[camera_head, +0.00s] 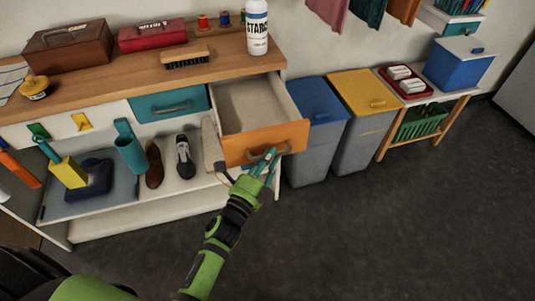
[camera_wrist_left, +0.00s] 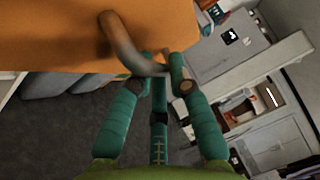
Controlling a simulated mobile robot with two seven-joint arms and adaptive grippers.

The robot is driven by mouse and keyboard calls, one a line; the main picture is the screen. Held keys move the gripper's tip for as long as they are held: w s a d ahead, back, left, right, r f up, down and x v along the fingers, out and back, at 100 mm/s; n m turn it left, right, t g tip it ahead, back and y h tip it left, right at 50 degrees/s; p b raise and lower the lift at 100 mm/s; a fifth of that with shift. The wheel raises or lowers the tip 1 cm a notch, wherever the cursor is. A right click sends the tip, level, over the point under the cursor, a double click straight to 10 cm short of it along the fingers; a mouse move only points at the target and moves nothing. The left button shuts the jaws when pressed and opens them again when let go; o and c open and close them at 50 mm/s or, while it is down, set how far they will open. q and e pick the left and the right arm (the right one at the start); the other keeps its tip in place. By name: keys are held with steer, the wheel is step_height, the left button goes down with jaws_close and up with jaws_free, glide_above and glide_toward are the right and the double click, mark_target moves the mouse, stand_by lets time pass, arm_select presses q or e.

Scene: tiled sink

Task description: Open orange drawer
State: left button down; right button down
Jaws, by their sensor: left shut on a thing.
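The orange drawer (camera_head: 262,142) is pulled out from the wooden-topped cabinet, and its empty grey inside shows in the head view. Its orange front fills the upper left of the left wrist view (camera_wrist_left: 60,35). A curved metal handle (camera_wrist_left: 122,45) stands out from that front. My left gripper (camera_head: 268,164) is at the handle, and its teal fingers (camera_wrist_left: 165,78) are closed around the handle's end in the wrist view. My right gripper is not in view.
A teal drawer (camera_head: 168,104) beside it is closed. A starch bottle (camera_head: 257,28) and a brush (camera_head: 186,60) stand on the worktop (camera_head: 120,75). A blue-lidded bin (camera_head: 316,100) stands close to the right of the open drawer. Floor (camera_head: 400,230) in front is clear.

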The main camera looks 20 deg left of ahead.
arm_select(q)
steer(key=c, duration=1.4)
jaws_free()
steer(key=v, duration=1.2)
steer(key=shift+s, duration=0.1)
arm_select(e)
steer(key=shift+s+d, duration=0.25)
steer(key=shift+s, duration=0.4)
arm_select(q)
steer(key=shift+f, duration=0.1)
